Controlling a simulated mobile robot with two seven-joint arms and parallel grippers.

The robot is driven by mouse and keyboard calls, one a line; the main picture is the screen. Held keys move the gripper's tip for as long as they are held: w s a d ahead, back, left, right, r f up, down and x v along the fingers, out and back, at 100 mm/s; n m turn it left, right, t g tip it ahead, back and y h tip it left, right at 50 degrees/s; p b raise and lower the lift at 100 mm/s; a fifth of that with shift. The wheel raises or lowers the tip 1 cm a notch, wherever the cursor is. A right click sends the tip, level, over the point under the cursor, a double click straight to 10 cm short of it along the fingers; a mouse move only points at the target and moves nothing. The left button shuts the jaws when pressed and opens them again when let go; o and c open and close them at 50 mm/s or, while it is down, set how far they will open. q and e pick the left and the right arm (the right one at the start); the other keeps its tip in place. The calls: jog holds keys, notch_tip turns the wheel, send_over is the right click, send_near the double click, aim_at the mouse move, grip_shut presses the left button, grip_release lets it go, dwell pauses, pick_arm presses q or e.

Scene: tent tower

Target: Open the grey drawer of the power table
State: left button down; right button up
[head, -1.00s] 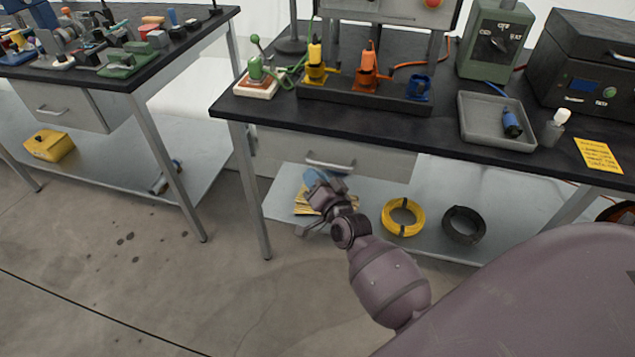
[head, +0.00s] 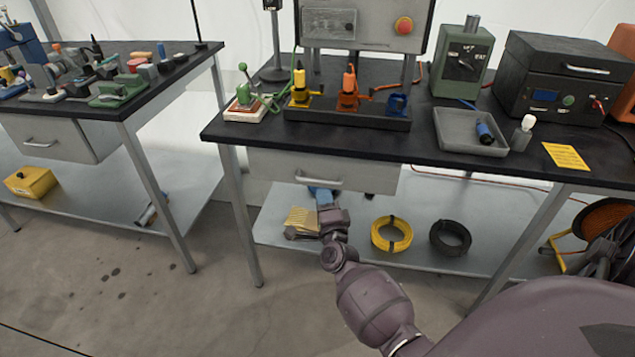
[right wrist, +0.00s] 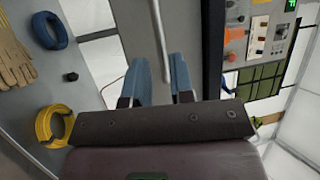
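The grey drawer (head: 270,168) is under the black top of the power table (head: 225,128), and its front looks flush and shut. Its silver bar handle (head: 304,180) shows near the middle of the front. My right gripper (head: 321,192) is just below and in front of the handle, partly hidden by its own wrist. In the right wrist view, the blue fingers of my right gripper (right wrist: 162,78) are apart, and the handle (right wrist: 157,35) runs into the gap between them. I cannot tell whether either finger touches it. My left gripper is not in view.
Yellow (head: 391,234) and black (head: 450,238) cable coils and gloves (head: 301,219) lie on the lower shelf. A grey tray (head: 470,133) and a charger-like box (head: 562,80) stand on the tabletop. Another table (head: 100,112) is at left. The floor between is clear.

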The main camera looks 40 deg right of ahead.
aim_at(318, 182)
jog(key=x, duration=0.6)
jog(key=shift+w+b, duration=0.2)
jog(key=shift+b, duration=0.15)
grip_shut()
